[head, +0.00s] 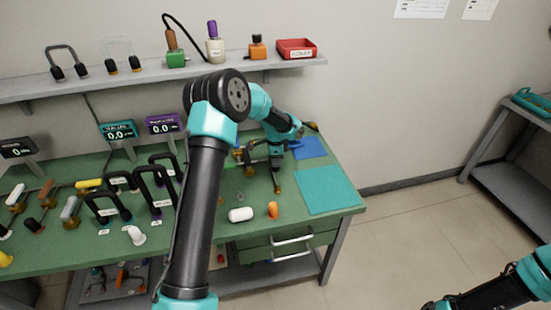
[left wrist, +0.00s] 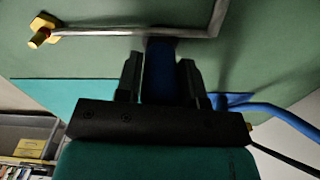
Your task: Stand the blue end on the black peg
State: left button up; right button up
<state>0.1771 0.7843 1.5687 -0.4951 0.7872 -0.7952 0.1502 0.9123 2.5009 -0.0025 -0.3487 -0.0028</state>
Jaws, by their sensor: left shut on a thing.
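My left gripper (head: 276,158) is over the right part of the green bench in the head view, partly hidden by its own wrist. In the left wrist view its two dark fingers (left wrist: 160,78) are shut on a blue piece (left wrist: 159,70). A thin grey bar (left wrist: 120,32) with a bend runs just beyond the fingertips, with a yellow fitting (left wrist: 41,30) at its left end. A blue curved tube (left wrist: 268,112) shows right of the fingers. I cannot pick out the black peg with certainty. My right gripper is out of view.
A blue mat (head: 309,147) and a teal mat (head: 326,190) lie on the bench's right side. A white cylinder (head: 241,214) and an orange cone (head: 272,210) lie near the front edge. Black handle-like frames (head: 163,184) crowd the left. A shelf (head: 150,81) runs behind.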

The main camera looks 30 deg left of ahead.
pick_arm(q)
jog(key=shift+f, duration=0.55)
jog(key=o, duration=1)
notch_tip(320, 180, up, 17)
jog(key=shift+r, duration=0.2)
dwell(0.8)
